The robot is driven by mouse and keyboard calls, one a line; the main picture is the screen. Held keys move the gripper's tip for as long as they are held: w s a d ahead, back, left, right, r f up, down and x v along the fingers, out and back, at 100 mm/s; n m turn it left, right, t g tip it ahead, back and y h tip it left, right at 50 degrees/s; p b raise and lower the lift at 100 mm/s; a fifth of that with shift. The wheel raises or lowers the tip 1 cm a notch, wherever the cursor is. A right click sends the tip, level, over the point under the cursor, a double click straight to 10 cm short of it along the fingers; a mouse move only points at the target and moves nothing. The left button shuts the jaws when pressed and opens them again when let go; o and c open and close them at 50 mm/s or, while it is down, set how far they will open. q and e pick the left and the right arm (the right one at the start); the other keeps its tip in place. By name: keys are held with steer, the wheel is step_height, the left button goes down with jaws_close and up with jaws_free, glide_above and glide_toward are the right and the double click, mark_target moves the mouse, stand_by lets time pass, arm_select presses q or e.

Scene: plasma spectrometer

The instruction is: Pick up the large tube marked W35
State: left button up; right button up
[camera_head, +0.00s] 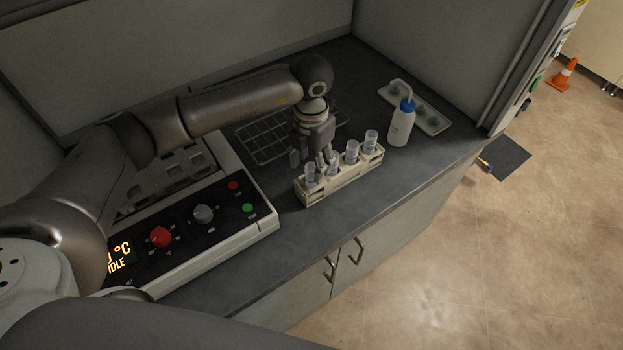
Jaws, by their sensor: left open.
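Several clear tubes stand upright in a pale rack on the dark counter (300,230). The rack (345,183) runs slantwise from front left to back right. I see a left-end tube (310,173), a tube beside the gripper (333,168), another to its right (352,152) and a right-end tube (371,139). Their markings are too small to read, so I cannot tell which is W35. My left gripper (325,160) is open, pointing down over the rack at the second tube from the left. I cannot tell whether its fingers touch that tube. My right gripper is not in view.
A wash bottle (401,124) with a blue cap stands right of the rack, before a pale tray (432,117). A wire grid (262,140) lies behind the gripper. A control unit (200,222) with knobs fills the left. The counter's front edge is close to the rack.

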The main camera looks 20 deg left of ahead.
mark_target(311, 181)
arm_select(q)
steer(key=shift+f, duration=1.35)
steer(key=c, duration=1.1)
jaws_close()
steer(key=shift+r, duration=0.2)
